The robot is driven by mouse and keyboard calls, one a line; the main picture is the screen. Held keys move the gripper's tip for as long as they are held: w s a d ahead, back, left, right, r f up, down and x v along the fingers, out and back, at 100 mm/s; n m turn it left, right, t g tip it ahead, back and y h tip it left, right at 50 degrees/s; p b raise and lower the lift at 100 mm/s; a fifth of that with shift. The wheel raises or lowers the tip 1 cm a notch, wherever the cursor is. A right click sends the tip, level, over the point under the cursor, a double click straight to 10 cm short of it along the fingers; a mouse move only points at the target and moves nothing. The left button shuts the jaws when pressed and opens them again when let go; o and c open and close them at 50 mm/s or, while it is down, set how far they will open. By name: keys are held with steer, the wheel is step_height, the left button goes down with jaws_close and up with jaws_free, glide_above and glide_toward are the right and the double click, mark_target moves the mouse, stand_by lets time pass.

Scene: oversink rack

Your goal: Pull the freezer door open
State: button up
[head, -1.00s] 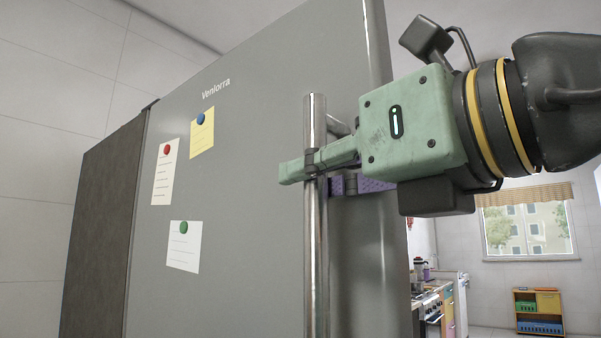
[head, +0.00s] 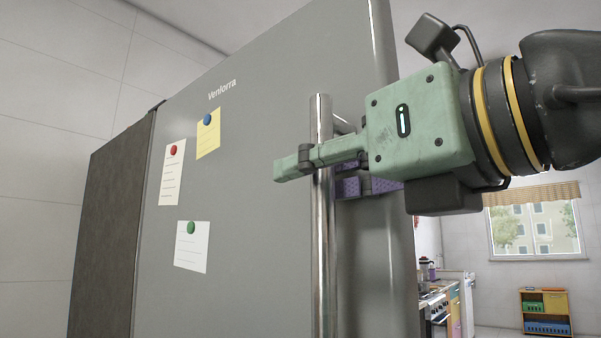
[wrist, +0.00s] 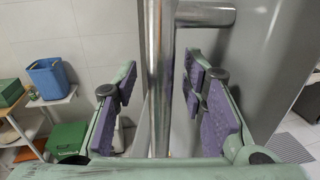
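The grey freezer door (head: 260,200) has a tall, shiny vertical bar handle (head: 323,250) near its right edge. I cannot tell whether the door stands ajar. My gripper (head: 318,172) reaches in from the right at the handle's upper part, with one green finger crossing in front of the bar. In the wrist view the handle (wrist: 160,105) runs between my gripper's (wrist: 158,82) two fingers, which have purple pads. The fingers are spread, with a clear gap on the left and a small one on the right. The handle's lower end is out of view.
Notes with magnets, such as a yellow note (head: 208,135), are on the door. A window (head: 535,230), a low shelf (head: 546,312) and a stove (head: 436,305) are beyond at right. The wrist view shows a blue bin (wrist: 50,78) on a table at left.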

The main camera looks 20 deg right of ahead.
steer(key=v, duration=1.2)
steer(key=shift+c, duration=0.5)
